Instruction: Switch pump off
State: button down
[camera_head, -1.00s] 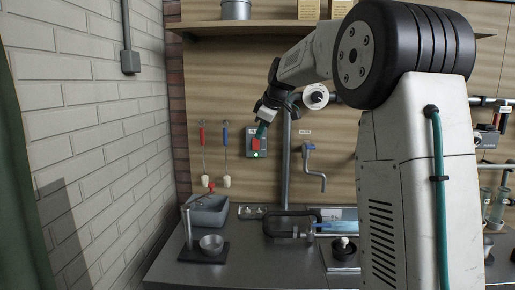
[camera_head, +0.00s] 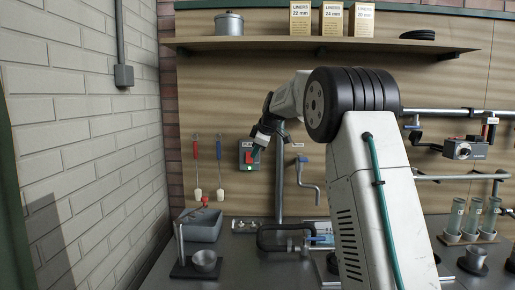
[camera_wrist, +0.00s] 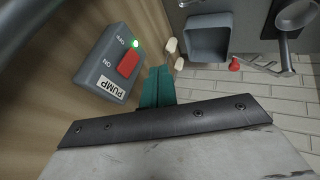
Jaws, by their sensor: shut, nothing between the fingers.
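The pump switch is a grey box (camera_head: 247,163) on the wooden wall panel, partly behind my gripper in the head view. In the wrist view, the box (camera_wrist: 90,58) shows a red rocker (camera_wrist: 129,64), a lit green lamp (camera_wrist: 134,43), OFF and ON markings and a PUMP label (camera_wrist: 110,87). The rocker's tilt is hard to tell. My gripper (camera_head: 257,150) is at the box's upper right in the head view. In the wrist view, its teal fingers (camera_wrist: 158,87) are shut and empty beside the box, apart from the rocker.
Red and blue brushes (camera_head: 196,165) hang left of the switch. A vertical pipe (camera_head: 280,180) and a crank handle (camera_head: 308,172) are to its right. Below stand a grey basin (camera_head: 203,228) and a small metal cup (camera_head: 204,260). A shelf (camera_head: 330,44) runs above.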

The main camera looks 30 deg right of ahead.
aim_at(251, 159)
jog(key=shift+w+d+f, duration=0.3)
jog(key=shift+w+f, duration=0.55)
jog(key=shift+w, duration=0.2)
jog(key=shift+w+d+f, duration=0.35)
jog(key=shift+w+f, duration=0.5)
jog(key=shift+w, duration=0.2)
jog(key=shift+w+d+f, duration=0.3)
jog(key=shift+w+f, duration=0.55)
jog(key=shift+w, duration=0.2)
